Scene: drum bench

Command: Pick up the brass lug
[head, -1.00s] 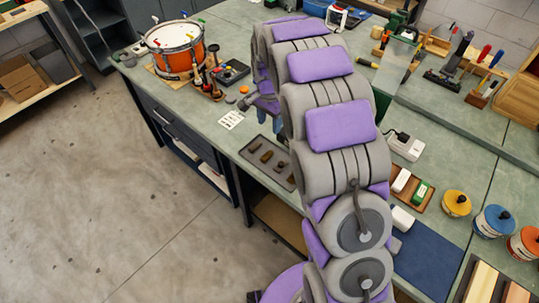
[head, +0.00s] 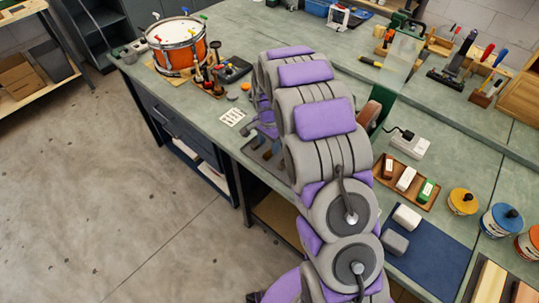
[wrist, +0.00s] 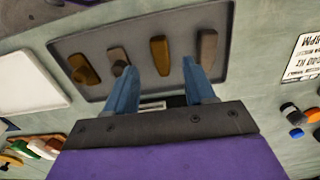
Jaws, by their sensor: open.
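In the wrist view, a dark grey tray (wrist: 232,30) holds several small pieces in a row. A golden-brown piece (wrist: 160,53) that looks like brass lies between the fingertips of my gripper (wrist: 159,67). Another golden-brown piece (wrist: 83,70) lies at the tray's left end, so I cannot be sure which is the brass lug. A greyish piece (wrist: 119,62) lies by the left fingertip, and a grey-brown piece (wrist: 207,47) by the right one. My gripper is open and holds nothing. In the head view my arm hides most of the tray.
The tray lies on the green bench (head: 235,185) near its front edge. A white card (head: 232,117) and a red-orange drum (head: 177,48) stand farther left. A wooden tray (head: 406,181) with small blocks and a blue mat (head: 430,252) are right of my arm.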

